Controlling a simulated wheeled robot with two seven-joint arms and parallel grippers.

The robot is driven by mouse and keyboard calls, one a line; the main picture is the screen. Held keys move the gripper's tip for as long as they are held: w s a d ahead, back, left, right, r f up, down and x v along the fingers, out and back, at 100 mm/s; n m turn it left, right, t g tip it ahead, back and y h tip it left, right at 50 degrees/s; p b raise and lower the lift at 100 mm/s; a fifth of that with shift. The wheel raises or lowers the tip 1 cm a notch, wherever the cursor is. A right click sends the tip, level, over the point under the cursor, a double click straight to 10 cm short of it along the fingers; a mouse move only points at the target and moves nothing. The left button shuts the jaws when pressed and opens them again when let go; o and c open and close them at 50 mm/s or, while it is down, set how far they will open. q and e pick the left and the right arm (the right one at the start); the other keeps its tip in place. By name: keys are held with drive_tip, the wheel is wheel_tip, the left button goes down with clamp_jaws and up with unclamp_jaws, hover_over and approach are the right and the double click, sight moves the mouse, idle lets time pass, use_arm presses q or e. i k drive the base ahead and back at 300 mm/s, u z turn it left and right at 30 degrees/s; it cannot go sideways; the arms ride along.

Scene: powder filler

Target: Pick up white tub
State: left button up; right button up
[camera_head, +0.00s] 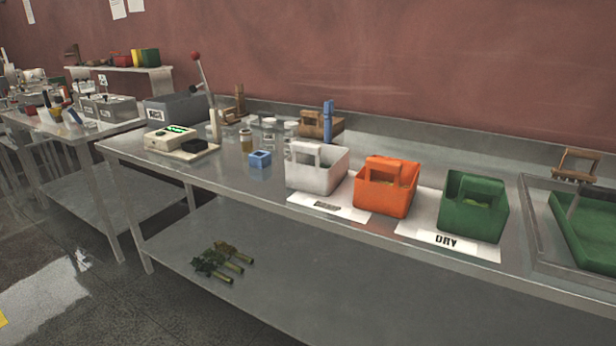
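A white tub (312,178) with a raised handle stands upright on the steel bench (240,178), near its front edge. It sits at the left of a row of three tubs, behind a white paper label (330,207) whose text is too small to read. Its inside is mostly hidden by its front wall and handle. Neither of my grippers shows in this view.
An orange tub (385,196) and a green tub (472,216) stand to the right of the white one. A blue block (260,159) and a scale (172,138) are to the left. A sink (540,225) is at the right. Floor in front is clear.

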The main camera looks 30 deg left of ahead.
sight(313, 167)
drive_tip(key=u, duration=0.65)
drive_tip(key=i, duration=1.3)
drive_tip(key=z, duration=0.5)
